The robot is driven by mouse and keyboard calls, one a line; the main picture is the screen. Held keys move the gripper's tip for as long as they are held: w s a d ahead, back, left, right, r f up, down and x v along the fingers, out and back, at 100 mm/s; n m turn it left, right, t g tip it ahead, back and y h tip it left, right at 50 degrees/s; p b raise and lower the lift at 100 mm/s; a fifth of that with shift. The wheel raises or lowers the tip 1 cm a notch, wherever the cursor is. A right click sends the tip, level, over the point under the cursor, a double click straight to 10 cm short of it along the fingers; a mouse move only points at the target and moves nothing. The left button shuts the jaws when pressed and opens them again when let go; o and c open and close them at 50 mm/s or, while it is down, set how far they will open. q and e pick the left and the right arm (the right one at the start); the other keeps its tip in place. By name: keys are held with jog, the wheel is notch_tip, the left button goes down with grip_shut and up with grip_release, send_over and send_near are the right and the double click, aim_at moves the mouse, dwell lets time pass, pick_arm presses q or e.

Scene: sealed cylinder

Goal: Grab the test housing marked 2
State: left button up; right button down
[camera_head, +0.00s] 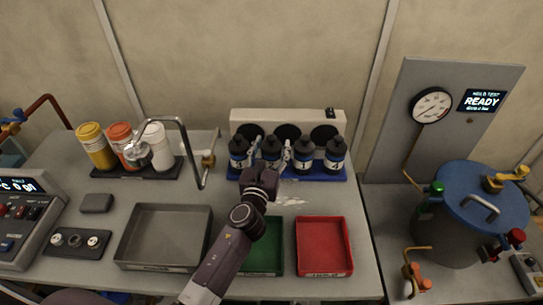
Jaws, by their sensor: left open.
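Several black test housings with blue-and-white labels stand in a row on a blue rack (222,172) at the back of the bench. The second from the left, the test housing 2 (271,146), is partly hidden by my gripper. Beside it are one housing (239,152) on the left and two on the right, the third (304,152) and the one marked 4 (335,153). My left gripper (271,156) is open, with its light fingers on either side of housing 2. I cannot tell whether they touch it. My right gripper is not in view.
A grey tray (123,258), a green tray (277,270) and a red tray (323,271) lie in front. A bent metal pipe (187,133) stands by yellow, orange and white bottles at left. A blue-lidded vessel (470,225) and gauge panel (433,105) are at right.

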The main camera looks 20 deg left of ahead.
pick_arm(q)
jog(key=c, duration=1.3)
jog(key=shift+r, duration=0.1)
jog(key=shift+c, duration=0.5)
jog(key=shift+r, duration=0.1)
